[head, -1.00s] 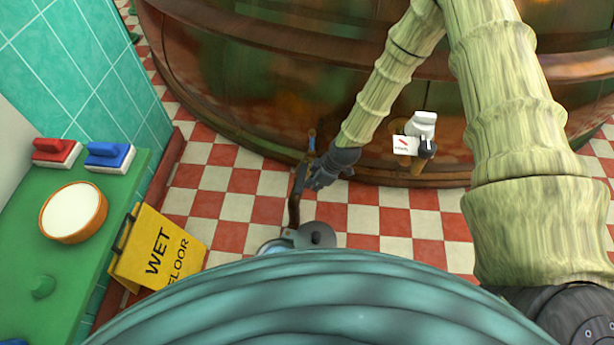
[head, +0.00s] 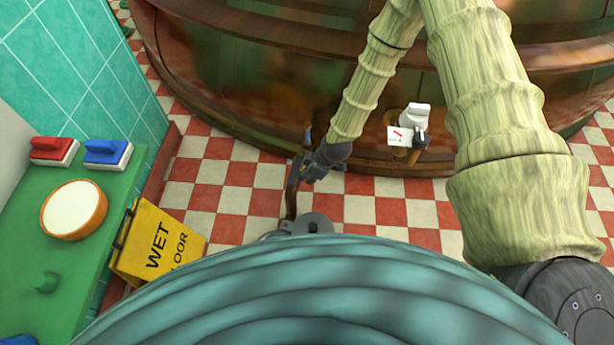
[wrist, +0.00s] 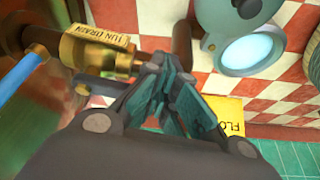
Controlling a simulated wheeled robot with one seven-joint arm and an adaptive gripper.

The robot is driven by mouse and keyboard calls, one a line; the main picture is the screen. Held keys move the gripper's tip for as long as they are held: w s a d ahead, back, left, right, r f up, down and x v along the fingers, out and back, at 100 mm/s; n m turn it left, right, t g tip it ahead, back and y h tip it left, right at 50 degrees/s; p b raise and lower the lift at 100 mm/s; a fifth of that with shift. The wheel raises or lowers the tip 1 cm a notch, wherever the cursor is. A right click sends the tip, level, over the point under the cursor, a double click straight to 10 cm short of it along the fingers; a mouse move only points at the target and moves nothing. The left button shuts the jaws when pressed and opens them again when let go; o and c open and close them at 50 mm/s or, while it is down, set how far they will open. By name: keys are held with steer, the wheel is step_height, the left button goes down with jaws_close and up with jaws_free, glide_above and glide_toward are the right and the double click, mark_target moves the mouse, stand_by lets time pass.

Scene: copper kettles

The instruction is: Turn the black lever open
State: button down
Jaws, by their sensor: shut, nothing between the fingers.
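A brass valve (wrist: 100,55) with a yellow "TUN DRAIN" tag sits low on the copper kettle, with a blue handle (wrist: 20,75) on its left side in the wrist view. In the head view the blue handle (head: 307,134) shows just beyond my gripper. My gripper (head: 306,174) is shut and empty, beside this valve and the brown pipe. In the wrist view its fingers (wrist: 165,70) meet just in front of the pipe. Farther right, a dark, lever-like part (head: 421,137) sits on another brass fitting under a white part, beside a white tag (head: 398,136). I cannot tell its exact shape.
The copper kettle (head: 240,90) fills the back. A grey, round-ended fixture (head: 312,224) stands near my body. A yellow wet-floor sign (head: 160,245) stands at left beside a green counter (head: 110,205).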

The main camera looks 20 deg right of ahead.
steer(key=s+d+r+p, duration=0.3)
steer(key=d+r, duration=0.3)
steer(key=r, duration=0.3)
steer(key=shift+s+d+r, duration=0.15)
steer(key=shift+s, duration=0.3)
